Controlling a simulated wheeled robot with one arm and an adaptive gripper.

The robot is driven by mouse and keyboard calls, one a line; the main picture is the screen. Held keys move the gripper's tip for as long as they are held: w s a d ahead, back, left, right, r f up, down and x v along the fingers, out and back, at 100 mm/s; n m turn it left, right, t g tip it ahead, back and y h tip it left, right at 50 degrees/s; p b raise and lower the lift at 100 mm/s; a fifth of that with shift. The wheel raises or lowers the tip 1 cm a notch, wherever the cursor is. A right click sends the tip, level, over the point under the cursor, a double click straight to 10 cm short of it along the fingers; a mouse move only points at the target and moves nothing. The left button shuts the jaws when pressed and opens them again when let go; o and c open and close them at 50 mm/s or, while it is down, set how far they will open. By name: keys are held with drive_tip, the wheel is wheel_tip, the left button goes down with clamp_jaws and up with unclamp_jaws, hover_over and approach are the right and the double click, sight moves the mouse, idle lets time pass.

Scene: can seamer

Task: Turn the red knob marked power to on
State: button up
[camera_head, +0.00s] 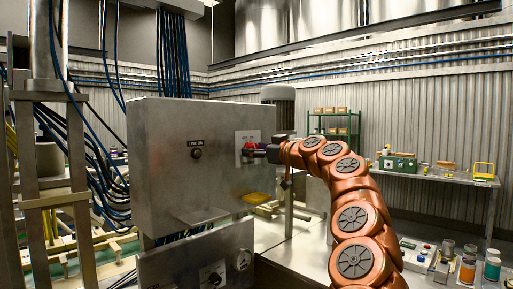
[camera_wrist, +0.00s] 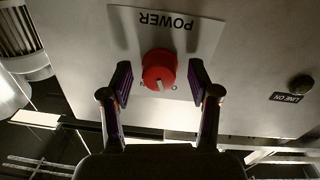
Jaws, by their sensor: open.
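The red knob (camera_wrist: 158,70) sits on a white plate (camera_wrist: 190,35) marked POWER, which appears upside down in the wrist view. A pale pointer mark on the knob faces the bottom of that picture, slightly right. Small lettering beside the knob is partly hidden. My gripper (camera_wrist: 160,82) is open, with one finger on each side of the knob and a visible gap on both sides. In the head view the knob (camera_head: 247,147) is small and partly hidden by my gripper (camera_head: 256,151), which is at the panel's right part.
The knob is on a grey metal cabinet (camera_head: 165,175). A black LINE ON fitting (camera_head: 196,153) is left of it in the head view. A yellow item (camera_head: 257,198) lies below my gripper. A side table (camera_head: 430,175) with boxes stands at the right.

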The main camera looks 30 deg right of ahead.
drive_tip(key=shift+w, duration=0.15)
drive_tip(key=shift+c, duration=0.2)
drive_tip(key=c, duration=1.1)
drive_tip(key=shift+m, duration=0.3)
drive_tip(key=shift+r+m+p, duration=0.15)
drive_tip(key=shift+m+p, duration=1.1)
drive_tip(key=shift+m, duration=2.75)
